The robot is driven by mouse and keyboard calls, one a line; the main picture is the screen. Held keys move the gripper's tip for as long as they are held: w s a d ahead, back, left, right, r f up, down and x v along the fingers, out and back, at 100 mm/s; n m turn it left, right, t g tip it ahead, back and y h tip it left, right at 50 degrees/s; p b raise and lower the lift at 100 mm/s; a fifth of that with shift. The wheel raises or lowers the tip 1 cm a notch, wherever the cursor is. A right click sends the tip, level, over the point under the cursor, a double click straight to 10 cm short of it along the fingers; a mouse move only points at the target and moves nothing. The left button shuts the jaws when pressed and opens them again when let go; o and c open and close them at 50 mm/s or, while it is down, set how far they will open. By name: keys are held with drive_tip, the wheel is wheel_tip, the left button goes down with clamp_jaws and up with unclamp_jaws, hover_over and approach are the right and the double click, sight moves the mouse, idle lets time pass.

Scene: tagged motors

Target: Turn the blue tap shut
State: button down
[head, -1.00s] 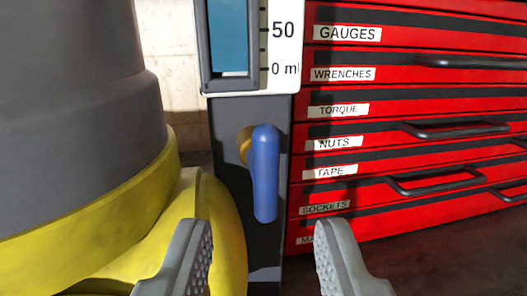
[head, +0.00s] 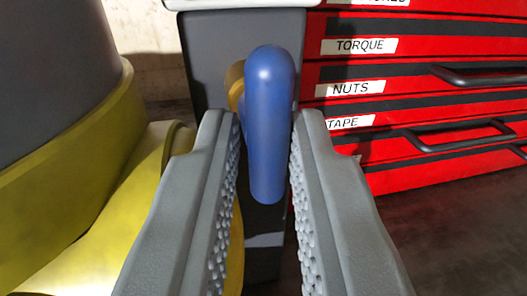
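The blue tap (head: 267,120) has a rounded lever handle that hangs straight down from a brass fitting (head: 236,87) on a dark grey post (head: 213,40). My gripper (head: 265,125) is open, with one grey ribbed finger on each side of the blue handle. A small gap shows between the handle and the right finger, and the handle's left side lies close to the left finger. I cannot tell whether the left finger touches it. The lower end of the handle shows between the fingers.
A red drawer cabinet (head: 420,107) with labelled drawers and black handles stands close on the right. A large grey and yellow body (head: 60,130) fills the left side. The lower edge of a white panel (head: 245,4) shows above the tap.

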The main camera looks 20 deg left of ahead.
idle(0.3)
drive_tip(key=m+g, duration=0.1)
drive_tip(key=m, duration=0.3)
drive_tip(key=shift+r+m, duration=0.1)
drive_tip(key=shift+m, duration=0.2)
drive_tip(key=m+g, duration=0.1)
drive_tip(key=m, duration=0.3)
drive_tip(key=shift+r, duration=0.15)
drive_tip(key=m+g+y, duration=0.1)
drive_tip(key=m, duration=0.2)
drive_tip(key=shift+m, duration=0.4)
drive_tip(key=shift+r+m+y, duration=0.1)
drive_tip(key=shift+m+y, duration=0.4)
drive_tip(key=shift+m, duration=1.1)
drive_tip(key=shift+g, duration=0.3)
drive_tip(key=c, duration=1.4)
unclamp_jaws()
